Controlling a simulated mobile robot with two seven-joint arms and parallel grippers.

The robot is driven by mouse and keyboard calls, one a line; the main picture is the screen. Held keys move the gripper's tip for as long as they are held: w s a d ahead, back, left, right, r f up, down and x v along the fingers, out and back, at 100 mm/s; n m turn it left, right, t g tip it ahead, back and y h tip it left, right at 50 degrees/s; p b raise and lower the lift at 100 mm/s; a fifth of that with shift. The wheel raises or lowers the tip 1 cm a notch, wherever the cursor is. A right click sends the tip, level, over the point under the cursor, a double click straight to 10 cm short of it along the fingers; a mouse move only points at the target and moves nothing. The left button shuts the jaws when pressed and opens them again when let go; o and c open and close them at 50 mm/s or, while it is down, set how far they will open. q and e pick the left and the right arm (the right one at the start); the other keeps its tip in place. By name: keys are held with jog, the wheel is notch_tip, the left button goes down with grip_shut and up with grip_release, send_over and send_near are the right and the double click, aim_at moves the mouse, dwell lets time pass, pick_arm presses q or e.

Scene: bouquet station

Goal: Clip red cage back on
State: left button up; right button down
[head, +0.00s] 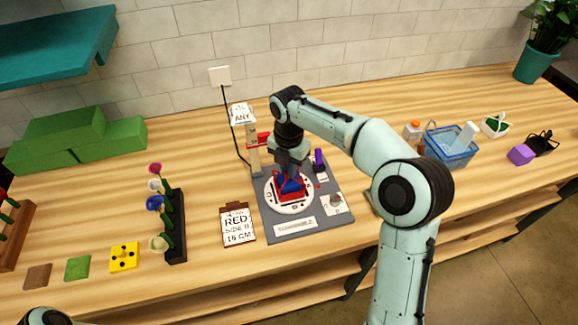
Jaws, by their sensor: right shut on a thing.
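The red cage (278,189) is at the round white dial plate (275,206) on the grey station board (270,233). Something blue shows within the red frame; I cannot tell what it is. My right gripper (291,178) points down from above and is shut on the red cage. The fingers partly hide the cage, so I cannot tell whether it is seated or held slightly up. My left gripper is not in view; only a part of my left arm shows at the bottom left edge.
A wooden post (254,160) with a red bracket stands behind the plate. A blue basket (449,150) stands right.

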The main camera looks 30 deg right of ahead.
dwell(0.4)
jog(key=c, duration=0.7)
grip_release()
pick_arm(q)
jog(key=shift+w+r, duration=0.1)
pick_arm(e)
jog(key=shift+o, duration=0.2)
jog(key=shift+r+p, duration=0.4)
jog(key=shift+r, duration=0.3)
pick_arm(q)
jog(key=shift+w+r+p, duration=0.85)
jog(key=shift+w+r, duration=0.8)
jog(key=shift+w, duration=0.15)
pick_arm(e)
jog(key=shift+r, duration=1.55)
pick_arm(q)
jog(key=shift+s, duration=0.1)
pick_arm(e)
grip_shut()
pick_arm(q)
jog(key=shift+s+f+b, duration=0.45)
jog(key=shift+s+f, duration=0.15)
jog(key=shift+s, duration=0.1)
pick_arm(e)
jog(key=shift+f, duration=1.4)
